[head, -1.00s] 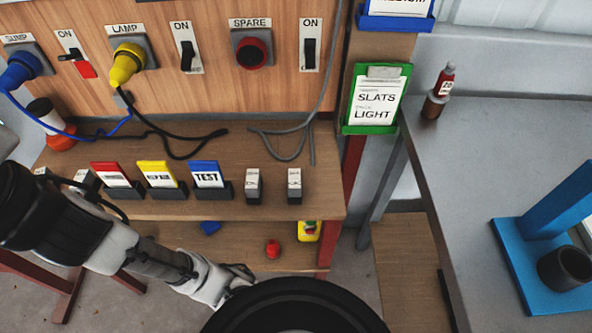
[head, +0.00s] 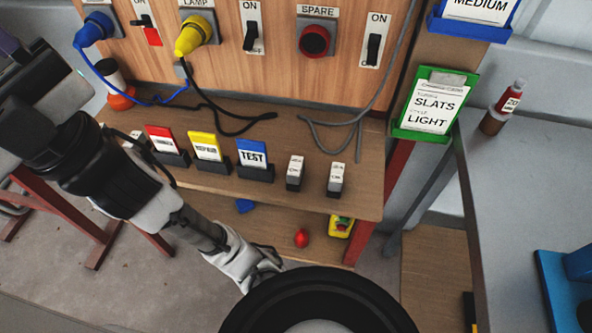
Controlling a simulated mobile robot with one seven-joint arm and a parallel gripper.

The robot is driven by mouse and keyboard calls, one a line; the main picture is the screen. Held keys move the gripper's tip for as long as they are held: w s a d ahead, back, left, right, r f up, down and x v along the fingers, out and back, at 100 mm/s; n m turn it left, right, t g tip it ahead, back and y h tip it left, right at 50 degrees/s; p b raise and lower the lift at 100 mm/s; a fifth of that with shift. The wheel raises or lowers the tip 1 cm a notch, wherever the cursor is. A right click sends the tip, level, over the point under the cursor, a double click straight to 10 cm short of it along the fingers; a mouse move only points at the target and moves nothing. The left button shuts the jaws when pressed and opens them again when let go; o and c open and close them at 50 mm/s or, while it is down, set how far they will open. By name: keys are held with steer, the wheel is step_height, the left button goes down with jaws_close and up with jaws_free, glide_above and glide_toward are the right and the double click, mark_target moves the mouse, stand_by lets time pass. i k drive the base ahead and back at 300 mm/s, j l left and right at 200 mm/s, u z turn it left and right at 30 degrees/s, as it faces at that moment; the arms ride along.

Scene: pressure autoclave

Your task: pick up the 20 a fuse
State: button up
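A small red cartridge (head: 511,97) with a white label reading "20" stands upright in a brown round base (head: 492,122). It is on the grey bench at the upper right of the head view, and looks like the 20 A fuse. My gripper (head: 268,270) is low in the middle of the head view, beside the black round part at the bottom edge. It is far to the left of the red cartridge. Its fingers are small and partly hidden, so I cannot tell whether they are open.
The wooden shelf (head: 290,206) carries red, yellow and blue cards and two small white-topped blocks. A green-framed "SLATS LIGHT" card (head: 435,104) hangs on the post between shelf and grey bench (head: 545,190). A blue stand (head: 552,285) is at the bench's lower right.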

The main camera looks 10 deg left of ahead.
mark_target(296, 168)
steer(key=k+l, duration=0.15)
steer(key=l, duration=0.2)
steer(key=k+l, duration=0.15)
steer(key=l, duration=0.25)
steer(key=k+l+z, duration=0.1)
steer(key=l, duration=0.25)
steer(key=k, duration=0.05)
